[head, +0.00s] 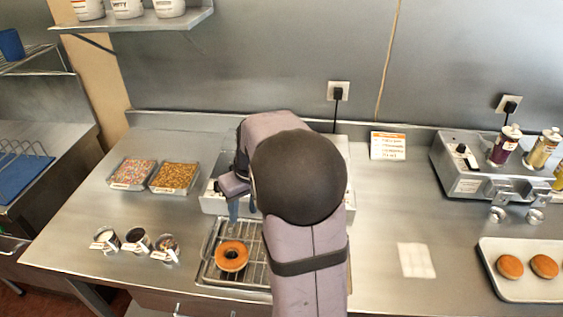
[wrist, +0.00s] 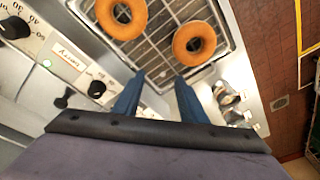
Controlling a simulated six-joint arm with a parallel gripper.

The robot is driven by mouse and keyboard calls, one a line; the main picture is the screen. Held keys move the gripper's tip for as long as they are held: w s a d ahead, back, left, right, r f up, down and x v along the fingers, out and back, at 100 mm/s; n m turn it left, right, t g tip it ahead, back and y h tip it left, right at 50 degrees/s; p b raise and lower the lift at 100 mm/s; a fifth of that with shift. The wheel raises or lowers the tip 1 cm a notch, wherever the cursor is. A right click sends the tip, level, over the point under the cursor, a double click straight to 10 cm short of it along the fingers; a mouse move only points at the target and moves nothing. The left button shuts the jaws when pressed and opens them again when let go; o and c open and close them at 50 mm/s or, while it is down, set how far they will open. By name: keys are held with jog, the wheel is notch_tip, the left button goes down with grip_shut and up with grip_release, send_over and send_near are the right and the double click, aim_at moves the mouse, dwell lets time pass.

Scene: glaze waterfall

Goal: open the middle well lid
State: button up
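The glaze warmer (head: 213,201) is a steel box behind the wire rack, mostly covered by my arm in the head view. Its front panel (wrist: 75,62) shows in the wrist view with dials, a label and a green light. The well lids cannot be made out in either view, so the middle lid is hidden. My gripper (wrist: 159,80) has two blue fingers apart with nothing between them. In the head view a blue finger (head: 233,208) shows above the gap between the warmer and the rack.
Doughnuts (wrist: 194,43) lie on the wire rack (head: 209,268). Two topping trays (head: 175,178) and small cups (head: 135,240) stand to the left. A second machine with bottles (head: 470,184) and a tray of buns (head: 522,290) stand at right. The counter between is mostly clear.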

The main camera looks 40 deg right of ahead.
jog(key=shift+t, duration=0.6)
jog(key=w+d+r, duration=0.1)
jog(key=d, duration=0.2)
jog(key=w+d+r, duration=0.1)
jog(key=d, duration=0.2)
jog(key=w+d+r+p, duration=0.1)
jog(key=d, duration=0.2)
jog(key=shift+w+d+r, duration=0.15)
jog(key=shift+w+d, duration=0.05)
jog(key=shift+w, duration=0.15)
jog(key=w+d+r+t, duration=0.1)
jog(key=d+r, duration=0.2)
jog(key=d, duration=0.7)
jog(key=shift+h, duration=0.4)
jog(key=shift+a+p+x, duration=0.15)
jog(key=shift+p+x, duration=0.8)
jog(key=shift+x, duration=0.95)
jog(key=shift+a+p+x, duration=0.15)
jog(key=shift+p+x, duration=0.75)
jog(key=shift+x, duration=1.05)
jog(key=shift+w, duration=0.1)
grip_shut()
